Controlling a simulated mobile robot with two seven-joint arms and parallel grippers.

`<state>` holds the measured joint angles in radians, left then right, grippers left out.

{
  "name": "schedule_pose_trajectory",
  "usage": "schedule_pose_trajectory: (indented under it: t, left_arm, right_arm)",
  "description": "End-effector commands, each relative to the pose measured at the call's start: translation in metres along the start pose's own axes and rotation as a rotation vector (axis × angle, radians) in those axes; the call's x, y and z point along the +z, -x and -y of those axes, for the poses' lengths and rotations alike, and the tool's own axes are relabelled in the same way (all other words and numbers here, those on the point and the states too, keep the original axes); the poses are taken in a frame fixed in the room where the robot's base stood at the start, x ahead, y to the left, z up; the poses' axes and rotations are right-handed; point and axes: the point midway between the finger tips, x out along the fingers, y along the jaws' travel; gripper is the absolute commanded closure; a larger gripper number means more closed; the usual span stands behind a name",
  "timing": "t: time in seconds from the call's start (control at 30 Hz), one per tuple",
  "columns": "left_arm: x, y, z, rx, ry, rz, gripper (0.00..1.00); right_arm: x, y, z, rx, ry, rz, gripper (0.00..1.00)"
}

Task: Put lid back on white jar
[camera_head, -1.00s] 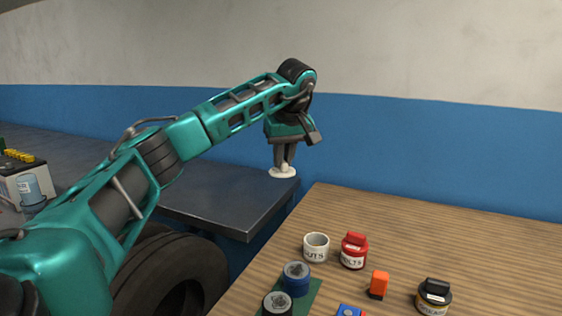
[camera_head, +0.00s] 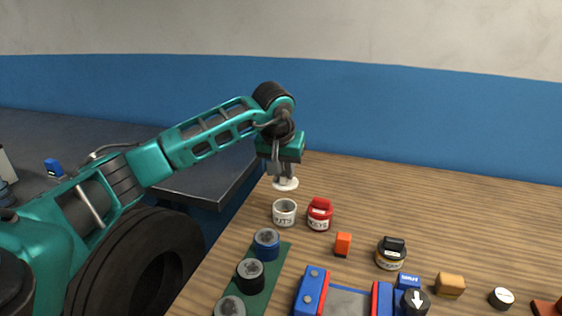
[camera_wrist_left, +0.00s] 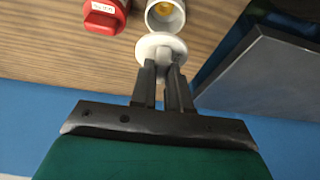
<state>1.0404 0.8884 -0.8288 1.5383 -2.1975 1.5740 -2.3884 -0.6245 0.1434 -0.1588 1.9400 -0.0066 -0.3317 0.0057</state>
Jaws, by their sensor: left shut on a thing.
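The white jar (camera_head: 285,213) stands open on the wooden table, with lettering on its front that ends in "UTS". It also shows in the left wrist view (camera_wrist_left: 166,20), with something yellow inside. My left gripper (camera_head: 281,176) is shut on the knob of the white lid (camera_head: 286,184). It holds the lid above the table, just behind the jar in the head view. In the left wrist view the lid (camera_wrist_left: 160,43) is at the fingertips, close to the jar's rim but not over its mouth. My right gripper is not in view.
A red jar (camera_head: 319,215) stands close to the right of the white jar. A green strip (camera_head: 268,278) with dark round-topped pieces lies in front. An orange block (camera_head: 343,244) and a black-lidded jar (camera_head: 391,253) are further right. A dark bench (camera_head: 215,185) is at left.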

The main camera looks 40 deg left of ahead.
Motion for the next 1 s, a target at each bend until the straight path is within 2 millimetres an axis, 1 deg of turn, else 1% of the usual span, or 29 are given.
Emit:
schedule_pose_trajectory:
  t: [0.33,0.47,0.6,0.7,1.0]
  left_arm:
    - [0.012,-0.027,0.000,-0.001,0.001,0.003,1.00]
    - [0.017,-0.039,0.000,-0.001,0.002,0.002,1.00]
    - [0.021,-0.049,0.000,-0.002,0.002,0.001,1.00]
    - [0.023,-0.055,0.000,-0.002,0.002,0.002,1.00]
    - [0.024,-0.057,0.000,-0.001,0.003,0.002,1.00]
  right_arm:
    - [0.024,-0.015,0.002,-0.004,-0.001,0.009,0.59]
    - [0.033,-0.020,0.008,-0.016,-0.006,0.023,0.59]
    - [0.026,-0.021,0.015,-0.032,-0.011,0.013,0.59]
    - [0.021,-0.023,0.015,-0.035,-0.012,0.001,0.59]
    - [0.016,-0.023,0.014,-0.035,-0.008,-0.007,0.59]
